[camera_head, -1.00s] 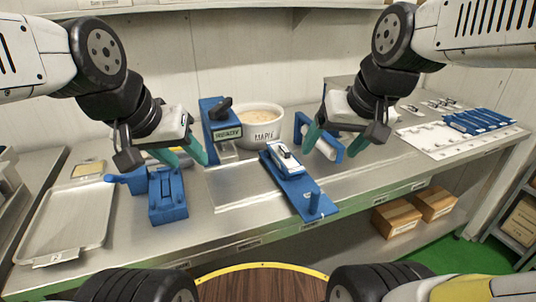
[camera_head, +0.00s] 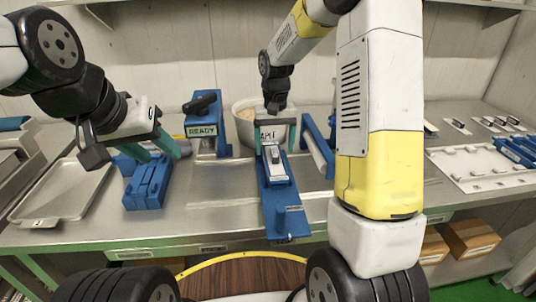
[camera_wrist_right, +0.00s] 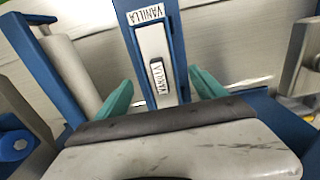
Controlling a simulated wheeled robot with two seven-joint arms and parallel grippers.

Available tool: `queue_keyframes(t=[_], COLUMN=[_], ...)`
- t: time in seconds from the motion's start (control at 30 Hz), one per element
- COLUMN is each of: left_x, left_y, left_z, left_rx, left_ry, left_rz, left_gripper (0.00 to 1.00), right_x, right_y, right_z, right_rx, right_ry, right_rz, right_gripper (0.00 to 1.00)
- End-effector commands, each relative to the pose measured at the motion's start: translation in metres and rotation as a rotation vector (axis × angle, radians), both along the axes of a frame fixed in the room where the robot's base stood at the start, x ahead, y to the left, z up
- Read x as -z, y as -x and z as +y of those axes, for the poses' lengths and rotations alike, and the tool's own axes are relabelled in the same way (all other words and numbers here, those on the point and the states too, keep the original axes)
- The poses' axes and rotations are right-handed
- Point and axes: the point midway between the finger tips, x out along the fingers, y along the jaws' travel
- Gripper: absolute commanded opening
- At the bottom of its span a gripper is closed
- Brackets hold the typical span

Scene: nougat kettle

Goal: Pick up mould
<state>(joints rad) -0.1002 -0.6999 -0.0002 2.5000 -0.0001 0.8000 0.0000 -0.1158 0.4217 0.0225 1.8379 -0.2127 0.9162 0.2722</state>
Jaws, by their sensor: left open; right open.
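A narrow white mould (camera_head: 275,168) lies on a long blue base (camera_head: 282,215) at the middle of the bench. In the right wrist view, the mould (camera_wrist_right: 152,45) carries a label reading VANILLA, and the blue base has the same word at its far end. My right gripper (camera_head: 274,140) is over the far end of the mould; in the wrist view its teal fingers (camera_wrist_right: 162,92) are open, one on each side of the mould. I cannot tell if they touch it. My left gripper (camera_head: 152,150) is open above a blue slotted block (camera_head: 146,188), holding nothing.
Behind stand a blue stand marked READY (camera_head: 203,130) and a white pot (camera_head: 243,118), partly hidden by my right arm. A blue frame with a roller (camera_head: 316,150) is just right of the mould. A metal tray (camera_head: 62,195) lies left; a white board (camera_head: 470,170) lies right.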

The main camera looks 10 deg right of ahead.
Motion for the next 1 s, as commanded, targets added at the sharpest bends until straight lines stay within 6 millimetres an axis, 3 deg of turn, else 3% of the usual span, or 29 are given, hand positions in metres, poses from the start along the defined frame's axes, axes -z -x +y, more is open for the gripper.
queue_keyframes(t=[0.4, 0.7, 1.0], left_x=[0.000, 0.000, 0.000], left_y=[0.000, 0.000, 0.000], left_z=[0.000, 0.000, 0.000], left_rx=[0.000, 0.000, 0.000], left_ry=[0.000, 0.000, 0.000], left_rz=[0.000, 0.000, 0.000], left_gripper=[0.45, 0.45, 0.45], right_x=[0.055, 0.060, 0.060], right_y=[-0.003, -0.004, -0.004], right_z=[0.000, 0.000, 0.000], right_rx=[0.002, 0.001, 0.001], right_ry=[0.000, 0.000, -0.001], right_rz=[0.002, -0.002, -0.001], right_gripper=[0.80, 0.80, 0.21])
